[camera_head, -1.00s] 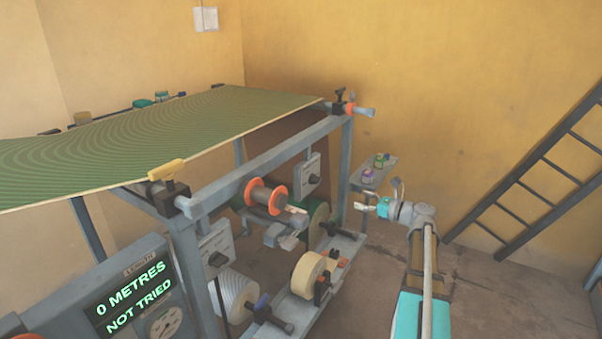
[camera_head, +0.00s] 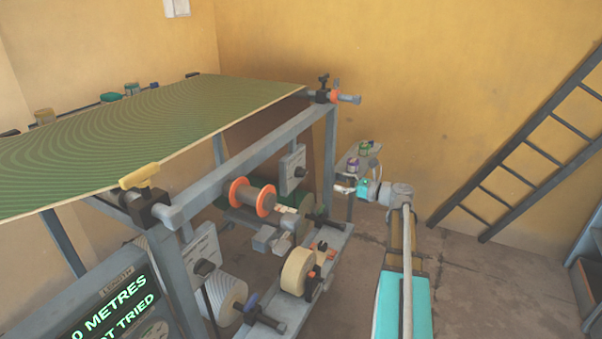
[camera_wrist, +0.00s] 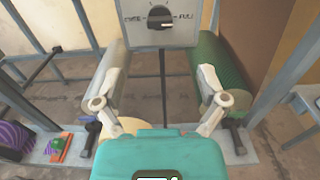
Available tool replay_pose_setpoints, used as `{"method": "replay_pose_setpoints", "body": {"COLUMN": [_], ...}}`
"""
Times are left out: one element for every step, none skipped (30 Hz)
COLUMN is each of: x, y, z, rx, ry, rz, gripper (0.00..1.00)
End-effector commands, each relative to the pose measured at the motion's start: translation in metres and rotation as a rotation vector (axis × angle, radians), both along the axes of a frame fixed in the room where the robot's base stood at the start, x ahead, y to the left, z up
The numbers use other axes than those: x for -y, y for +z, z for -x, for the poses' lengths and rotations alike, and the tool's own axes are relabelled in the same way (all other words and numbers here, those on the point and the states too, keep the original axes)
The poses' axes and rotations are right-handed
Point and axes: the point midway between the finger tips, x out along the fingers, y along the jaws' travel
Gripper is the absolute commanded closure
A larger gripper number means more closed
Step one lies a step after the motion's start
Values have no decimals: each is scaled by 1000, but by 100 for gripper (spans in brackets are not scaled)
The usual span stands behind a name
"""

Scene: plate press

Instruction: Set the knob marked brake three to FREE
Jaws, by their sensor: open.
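A black knob (camera_wrist: 160,18) sits on a pale panel (camera_wrist: 137,35) at the top of the wrist view. Lettering on its left looks like FREE, and on its right FULL. A pale mark on the knob lies to its right, on the FULL side. No brake number is legible. In the head view, a far panel (camera_head: 288,165) and a nearer panel (camera_head: 200,244) each carry a dark knob; the far one seems to be the panel before the wrist camera. My gripper (camera_wrist: 161,101) is open and empty, its fingers wide apart, below and apart from the knob.
A grey roller (camera_wrist: 112,70) and a green roller (camera_wrist: 222,70) flank the panel. A frame post (camera_head: 326,155) stands between the machine and a small shelf (camera_head: 350,158) with little cans. A ladder (camera_head: 520,150) leans at right. The floor at right is mostly clear.

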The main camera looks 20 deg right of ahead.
Motion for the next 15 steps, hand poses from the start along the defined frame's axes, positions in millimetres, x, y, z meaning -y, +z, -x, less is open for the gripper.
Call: {"method": "replay_pose_setpoints", "body": {"x": [-2, -3, -5, -6, -8, -10, -12, -14, -17, -20, -22, -25, -28, -31, -34], "y": [0, 0, 0, 0, 0, 0, 0, 0, 0, 0, 0, 0, 0, 0, 0], "z": [-2, -4, -6, -8, -9, -12, -15, -18, -22, -25, -28, -32, -36, -39, -44], "rx": [0, 0, 0, 0, 0, 0, 0, 0, 0, 0, 0, 0, 0, 0, 0], "ry": [2, 2, 3, 3, 3, 4, 3, 3, 4, 4, 4, 4, 4, 4, 5], "rz": [0, 0, 0, 0, 0, 0, 0, 0, 0, 0, 0, 0, 0, 0, 0], "gripper": [9, 9, 9, 9, 9, 9, 9, 9, 9, 9, 9, 9, 9, 9, 9]}}
